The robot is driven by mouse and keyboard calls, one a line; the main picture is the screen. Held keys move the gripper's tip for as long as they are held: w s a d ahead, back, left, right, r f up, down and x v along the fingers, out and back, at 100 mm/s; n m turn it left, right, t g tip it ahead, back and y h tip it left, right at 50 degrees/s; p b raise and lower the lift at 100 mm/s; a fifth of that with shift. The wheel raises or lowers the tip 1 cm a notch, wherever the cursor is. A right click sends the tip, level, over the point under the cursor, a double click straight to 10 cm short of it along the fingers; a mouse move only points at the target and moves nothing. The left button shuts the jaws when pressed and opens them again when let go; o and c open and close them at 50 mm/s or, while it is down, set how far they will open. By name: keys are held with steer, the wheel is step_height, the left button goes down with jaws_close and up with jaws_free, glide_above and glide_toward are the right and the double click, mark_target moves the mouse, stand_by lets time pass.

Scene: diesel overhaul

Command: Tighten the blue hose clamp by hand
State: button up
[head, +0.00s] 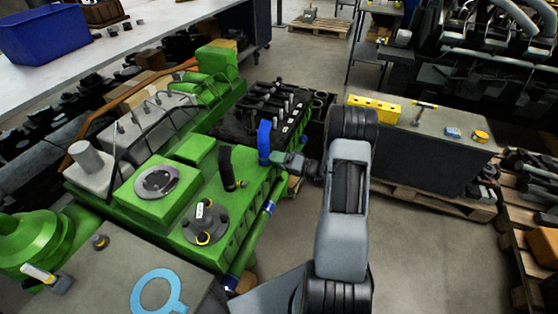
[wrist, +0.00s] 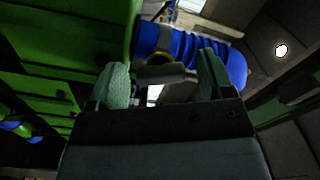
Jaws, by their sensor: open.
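A blue hose (head: 264,138) stands up from the green engine (head: 200,190) on its right side. In the wrist view the ribbed blue hose (wrist: 205,48) lies across the top, its left end against a green block. A band (wrist: 148,38) circles that end and looks like the clamp. My gripper (head: 281,159) is beside the hose base. In the wrist view my gripper (wrist: 163,75) is open, its fingers apart below the hose. A greyish bar shows between the fingertips; I cannot tell whether they touch it.
A black hose (head: 227,168) rises left of the blue one. A pipe with blue sleeves (head: 270,207) runs along the engine's near right side. A dark bench (head: 430,150) with a yellow block (head: 374,107) stands to the right.

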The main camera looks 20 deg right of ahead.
steer(key=c, duration=0.9)
steer(key=shift+m, duration=0.3)
